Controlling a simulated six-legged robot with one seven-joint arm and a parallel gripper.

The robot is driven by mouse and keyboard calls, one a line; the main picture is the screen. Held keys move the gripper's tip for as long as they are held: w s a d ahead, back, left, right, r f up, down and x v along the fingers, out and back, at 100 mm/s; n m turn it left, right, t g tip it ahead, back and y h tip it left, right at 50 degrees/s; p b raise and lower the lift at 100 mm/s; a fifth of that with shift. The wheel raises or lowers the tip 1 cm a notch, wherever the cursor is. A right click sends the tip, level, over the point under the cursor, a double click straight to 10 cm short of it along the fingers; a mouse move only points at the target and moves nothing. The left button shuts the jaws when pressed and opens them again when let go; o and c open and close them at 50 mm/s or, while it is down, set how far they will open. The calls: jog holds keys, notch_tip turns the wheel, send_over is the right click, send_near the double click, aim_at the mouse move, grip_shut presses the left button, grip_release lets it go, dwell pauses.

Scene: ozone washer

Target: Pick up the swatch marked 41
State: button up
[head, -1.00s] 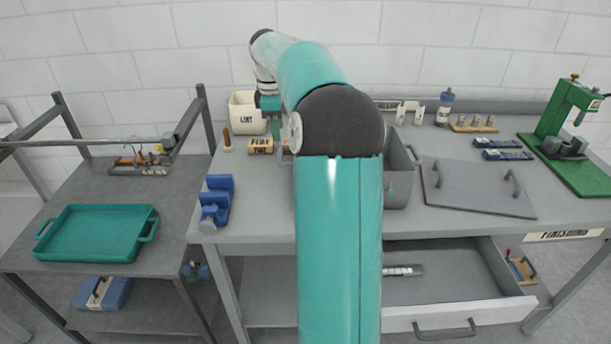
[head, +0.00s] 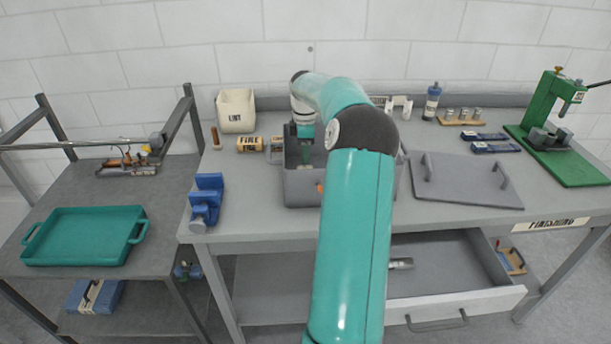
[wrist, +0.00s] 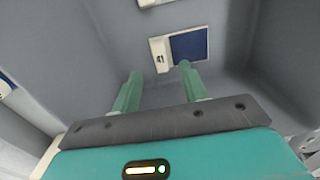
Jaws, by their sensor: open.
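A swatch (wrist: 188,46) with a dark blue patch and a white label end lies on the floor of a grey open box, in the wrist view. The label has a small dark mark, too small to read as 41. My gripper (wrist: 158,73) is open, its two green fingers pointing into the box toward the swatch, with nothing between them. The near fingertip overlaps the blue patch's lower edge in the picture; I cannot tell whether it touches. In the head view the grey box (head: 299,191) stands on the bench, with my gripper at its left part and my arm hiding much of it.
A white LINT bin (head: 236,112) and a FINE label block (head: 250,144) stand left of the box. A blue vise (head: 206,198) sits at the bench's left edge. A grey lid (head: 470,182) lies right. The drawer (head: 440,278) below is open. Another white piece (wrist: 155,3) shows at the wrist view's top.

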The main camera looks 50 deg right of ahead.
aim_at(305, 166)
notch_tip(305, 166, down, 5)
grip_shut()
dwell(0.3)
jog(key=shift+r, duration=0.1)
